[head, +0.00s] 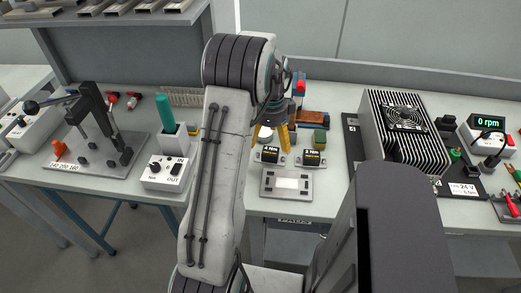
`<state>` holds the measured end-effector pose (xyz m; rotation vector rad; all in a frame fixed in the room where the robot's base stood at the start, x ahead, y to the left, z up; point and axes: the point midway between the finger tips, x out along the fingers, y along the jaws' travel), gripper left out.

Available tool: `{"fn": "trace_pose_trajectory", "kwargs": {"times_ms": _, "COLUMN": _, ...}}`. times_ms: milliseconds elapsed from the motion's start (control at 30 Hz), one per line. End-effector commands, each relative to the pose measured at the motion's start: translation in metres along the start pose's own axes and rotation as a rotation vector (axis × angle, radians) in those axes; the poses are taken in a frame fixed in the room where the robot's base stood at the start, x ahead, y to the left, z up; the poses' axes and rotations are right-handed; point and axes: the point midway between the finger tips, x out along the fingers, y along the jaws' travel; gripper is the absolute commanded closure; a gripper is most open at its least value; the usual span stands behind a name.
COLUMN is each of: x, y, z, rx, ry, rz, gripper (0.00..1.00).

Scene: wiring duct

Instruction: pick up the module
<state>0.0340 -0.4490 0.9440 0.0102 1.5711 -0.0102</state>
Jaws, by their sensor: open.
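My gripper (271,144) is open at the far side of my arm, with yellow fingers pointing down over the middle of the bench. My arm partly hides it. A small white round piece (265,134) shows between the fingers; I cannot tell whether they touch it. No thing is clearly marked as the module. A small green block (320,136) with a yellowish base stands just right of the fingers, behind a black "Nm" label block (313,157). A similar label block (270,154) stands just below the fingers.
A grey plate with a pale centre (287,184) lies at the bench's front edge. A finned heat sink with a fan (405,125) stands to the right. A control box (167,172) and a lever press (100,135) stand to the left. A slotted grey duct (185,97) lies behind.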

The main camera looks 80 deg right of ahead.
Motion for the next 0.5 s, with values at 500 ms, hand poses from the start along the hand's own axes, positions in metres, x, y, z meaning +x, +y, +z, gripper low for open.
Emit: {"fn": "trace_pose_trajectory", "kwargs": {"times_ms": 500, "x": 0.045, "y": 0.005, "z": -0.003, "rx": 0.007, "ry": 0.000, "rz": 0.004, "gripper": 0.11}}
